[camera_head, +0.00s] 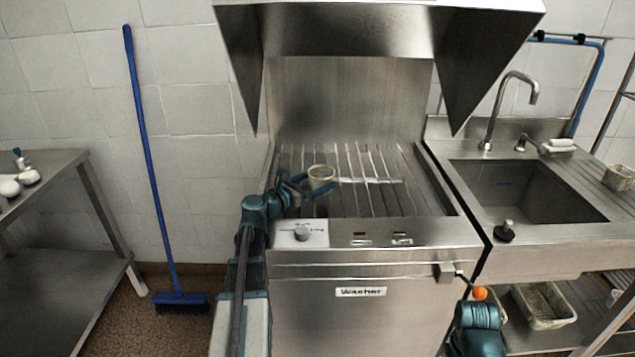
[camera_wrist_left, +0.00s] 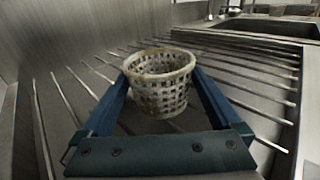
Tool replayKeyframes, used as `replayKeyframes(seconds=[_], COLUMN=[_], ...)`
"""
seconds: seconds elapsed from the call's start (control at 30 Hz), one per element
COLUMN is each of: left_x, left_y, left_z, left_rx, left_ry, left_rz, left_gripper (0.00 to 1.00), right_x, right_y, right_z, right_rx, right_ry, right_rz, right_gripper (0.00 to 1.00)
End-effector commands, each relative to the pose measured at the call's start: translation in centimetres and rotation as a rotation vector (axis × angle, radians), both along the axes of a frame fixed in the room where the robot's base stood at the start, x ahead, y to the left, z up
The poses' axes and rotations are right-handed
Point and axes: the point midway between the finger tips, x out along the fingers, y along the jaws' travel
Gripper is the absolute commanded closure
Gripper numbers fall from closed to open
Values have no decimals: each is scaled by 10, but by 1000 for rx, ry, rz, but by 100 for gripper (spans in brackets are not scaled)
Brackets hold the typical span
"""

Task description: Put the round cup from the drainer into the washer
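The round cup (camera_head: 321,172) is a small, pale, perforated basket, upright over the slatted rack of the washer (camera_head: 400,195). My left gripper (camera_head: 308,183) reaches in over the washer's front left edge, with one finger on each side of the cup. In the left wrist view the cup (camera_wrist_left: 160,85) sits between the blue fingertips, which look pressed to its sides. I cannot tell whether its base touches the slats. My right arm shows at the bottom right, in front of the washer; its fingers are not visible. The drainer (camera_head: 590,160) is the ribbed surface right of the sink.
The washer's steel hood (camera_head: 340,30) is raised above the rack. Another basket (camera_head: 618,177) stands on the drainer. A sink (camera_head: 520,190) with a tap lies right of the washer. An orange-tipped lever (camera_head: 480,293) juts from the washer's front. Most of the rack is bare.

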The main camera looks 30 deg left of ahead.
Motion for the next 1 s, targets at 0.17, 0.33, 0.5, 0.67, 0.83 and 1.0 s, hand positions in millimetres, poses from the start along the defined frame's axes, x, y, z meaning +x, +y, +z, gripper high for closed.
replayKeyframes(seconds=[0.17, 0.33, 0.5, 0.67, 0.83, 1.0], left_x=[0, -1, -33, -66, -95, -111], left_y=[0, 0, 6, 14, 22, 26], left_z=[0, 6, 6, 8, 9, 10], left_rx=[0, 0, 0, 0, 0, 0], left_ry=[0, 0, 0, 0, 0, 0], left_rz=[0, 0, 4, 4, 4, 1], left_gripper=[0, 0, 0, 0, 0, 0], right_x=[0, 0, 0, 0, 0, 0], right_y=[0, 0, 0, 0, 0, 0], right_z=[0, 6, 6, 8, 9, 10], right_rx=[0, 0, 0, 0, 0, 0], right_ry=[0, 0, 0, 0, 0, 0], right_rz=[0, 0, 0, 0, 0, 0], right_gripper=[50, 50, 50, 50, 50, 50])
